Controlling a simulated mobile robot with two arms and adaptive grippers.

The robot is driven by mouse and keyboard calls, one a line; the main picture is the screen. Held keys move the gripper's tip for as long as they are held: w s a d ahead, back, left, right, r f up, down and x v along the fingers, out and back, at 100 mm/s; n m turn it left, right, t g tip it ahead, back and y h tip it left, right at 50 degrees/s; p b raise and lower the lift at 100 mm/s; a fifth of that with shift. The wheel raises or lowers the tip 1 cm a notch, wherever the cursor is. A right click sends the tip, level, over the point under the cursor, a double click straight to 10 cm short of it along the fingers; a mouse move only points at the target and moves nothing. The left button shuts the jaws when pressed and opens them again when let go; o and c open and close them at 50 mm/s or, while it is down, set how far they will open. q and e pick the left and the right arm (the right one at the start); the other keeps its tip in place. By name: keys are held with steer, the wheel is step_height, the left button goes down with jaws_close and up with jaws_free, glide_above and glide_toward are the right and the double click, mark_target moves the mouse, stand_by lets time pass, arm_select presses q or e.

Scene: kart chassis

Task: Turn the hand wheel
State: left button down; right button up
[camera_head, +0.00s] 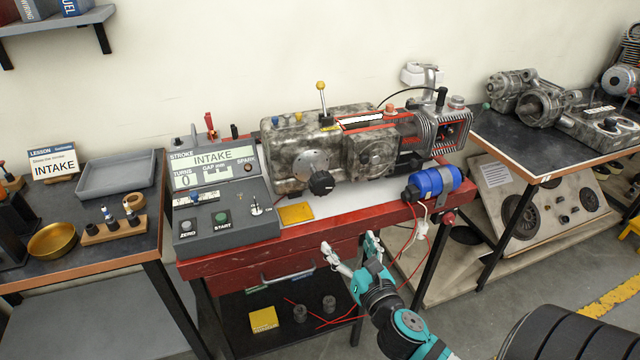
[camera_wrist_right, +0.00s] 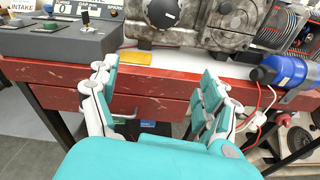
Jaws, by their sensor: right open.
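The hand wheel looks to be the black round knob (camera_head: 321,183) on the front of the grey engine (camera_head: 340,145), low on its left part. In the right wrist view the knob (camera_wrist_right: 163,12) is at the top, partly cut off. My right gripper (camera_head: 348,250) is open and empty, in front of the red bench and below the knob, clear of it. In the right wrist view its two fingers (camera_wrist_right: 158,78) stand wide apart before the red bench drawers. My left gripper is not in view.
A grey control box (camera_head: 225,210) with an INTAKE display stands left of the engine on the red bench (camera_head: 300,240). A blue cylinder (camera_head: 433,183) with red wires sits at the bench's right end.

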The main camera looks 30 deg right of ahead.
mark_target(324, 189)
step_height(324, 189, up, 4)
steer(key=r+n+t, duration=0.1)
steer(key=n, duration=0.1)
steer(key=x, duration=0.5)
steer(key=p+x, duration=0.1)
steer(key=x, duration=0.5)
steer(key=p+x, duration=0.1)
steer(key=x, duration=0.5)
steer(key=shift+w+f, duration=0.1)
steer(key=shift+f, duration=0.3)
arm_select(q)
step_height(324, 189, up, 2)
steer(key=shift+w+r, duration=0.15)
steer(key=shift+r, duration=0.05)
arm_select(e)
steer(key=c, duration=1.1)
